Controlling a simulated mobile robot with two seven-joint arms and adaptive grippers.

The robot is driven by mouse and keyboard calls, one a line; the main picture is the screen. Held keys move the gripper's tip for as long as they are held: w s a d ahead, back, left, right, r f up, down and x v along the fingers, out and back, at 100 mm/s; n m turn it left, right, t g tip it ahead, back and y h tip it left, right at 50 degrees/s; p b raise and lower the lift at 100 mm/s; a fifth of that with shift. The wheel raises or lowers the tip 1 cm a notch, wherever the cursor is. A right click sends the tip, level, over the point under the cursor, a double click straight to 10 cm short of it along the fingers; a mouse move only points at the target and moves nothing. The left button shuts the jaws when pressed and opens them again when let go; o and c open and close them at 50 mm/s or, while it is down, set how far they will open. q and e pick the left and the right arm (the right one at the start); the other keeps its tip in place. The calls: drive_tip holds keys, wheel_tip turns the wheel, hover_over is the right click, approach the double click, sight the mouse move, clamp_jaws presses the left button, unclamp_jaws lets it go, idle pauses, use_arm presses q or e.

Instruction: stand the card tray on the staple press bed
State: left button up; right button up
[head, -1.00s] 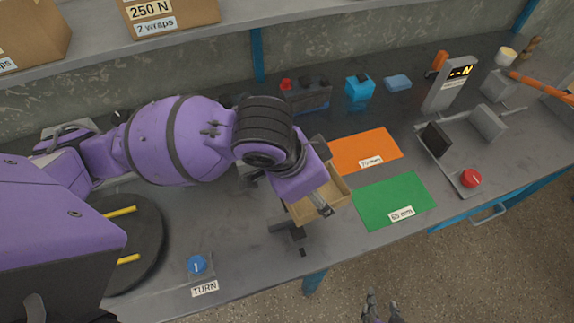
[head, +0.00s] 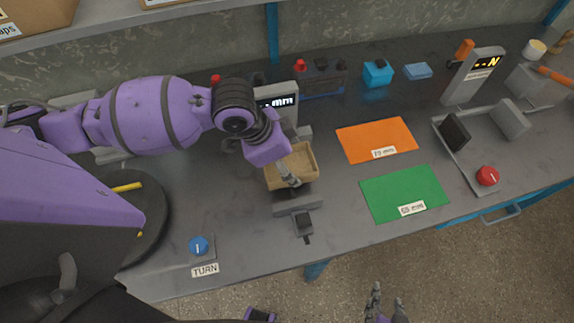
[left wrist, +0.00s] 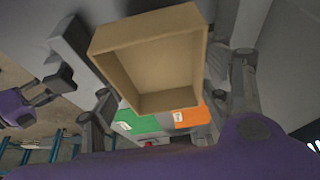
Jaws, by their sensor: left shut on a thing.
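The card tray (head: 274,184), an open tan box, is in my left gripper (head: 289,172), over the middle of the bench left of the orange mat. In the left wrist view the tray (left wrist: 150,35) shows its open side, between the fingers of my left gripper (left wrist: 172,100). Whether the tray touches anything below is not clear. A grey fixture with a dark block (head: 303,224) lies in front of it. I cannot tell which fixture is the staple press bed. My right gripper (head: 386,302) is at the bottom, off the bench, with fingers apart and empty.
A grey post with an "mm" display (head: 278,98) stands behind the tray. An orange mat (head: 375,138) and a green mat (head: 403,190) lie to the right. Further right are an "N" display (head: 482,65) and a red button (head: 487,176). A blue knob (head: 198,245) is front left.

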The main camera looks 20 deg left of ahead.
sight(289, 165)
use_arm(q)
drive_tip(key=f, duration=0.3)
drive_tip(key=shift+w+a+f, duration=0.15)
drive_tip(key=shift+a+f, duration=0.1)
drive_tip(key=shift+f, duration=0.1)
use_arm(e)
drive_tip(key=shift+s+d+f, duration=0.1)
drive_tip(key=shift+s+f, duration=0.35)
drive_tip(key=shift+s, duration=0.05)
use_arm(q)
drive_tip(key=shift+f, duration=0.2)
drive_tip(key=o, duration=0.8)
use_arm(e)
drive_tip(key=shift+d, duration=0.1)
use_arm(q)
drive_tip(key=shift+r, duration=0.1)
